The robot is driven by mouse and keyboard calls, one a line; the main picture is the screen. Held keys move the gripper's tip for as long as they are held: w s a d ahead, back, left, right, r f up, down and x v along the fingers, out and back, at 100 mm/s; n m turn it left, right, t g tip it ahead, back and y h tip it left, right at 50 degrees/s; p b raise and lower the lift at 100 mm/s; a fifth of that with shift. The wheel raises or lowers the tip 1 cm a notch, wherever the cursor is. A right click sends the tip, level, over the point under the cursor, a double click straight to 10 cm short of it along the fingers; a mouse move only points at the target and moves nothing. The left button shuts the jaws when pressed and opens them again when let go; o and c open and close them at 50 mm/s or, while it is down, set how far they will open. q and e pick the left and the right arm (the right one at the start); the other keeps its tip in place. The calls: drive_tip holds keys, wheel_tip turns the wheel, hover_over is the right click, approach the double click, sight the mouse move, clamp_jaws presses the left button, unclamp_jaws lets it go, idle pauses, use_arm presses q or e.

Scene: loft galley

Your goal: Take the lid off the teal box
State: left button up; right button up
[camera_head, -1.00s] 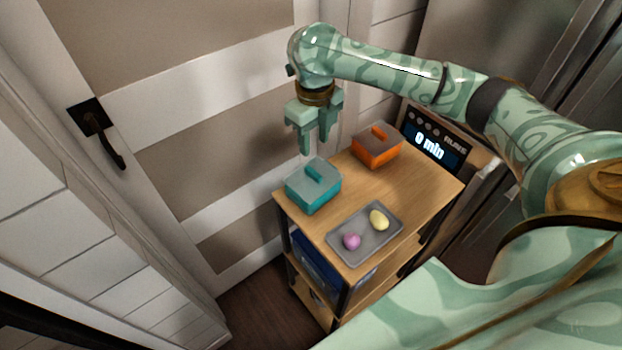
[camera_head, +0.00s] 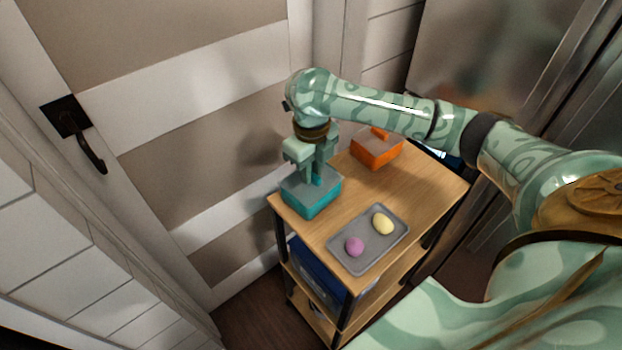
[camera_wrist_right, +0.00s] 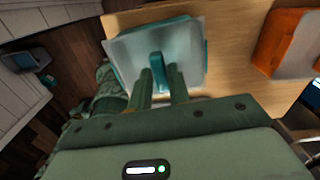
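The teal box (camera_head: 314,206) stands at the left back corner of the wooden cart top. Its greyish lid (camera_head: 327,188) is on it, with a raised teal bar handle that shows in the right wrist view (camera_wrist_right: 157,66). My right gripper (camera_head: 315,182) points down right over the lid. In the right wrist view its two fingers (camera_wrist_right: 160,88) are apart, one on each side of the handle's near end, with small gaps visible. The fingers hide part of the handle in the head view. My left gripper is not in view.
A grey tray (camera_head: 345,258) with a pink and a yellow egg-shaped thing lies at the front. The cart top (camera_head: 420,190) is bare on the right. A door is behind.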

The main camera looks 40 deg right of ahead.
clamp_jaws()
drive_tip(key=shift+r, duration=0.1)
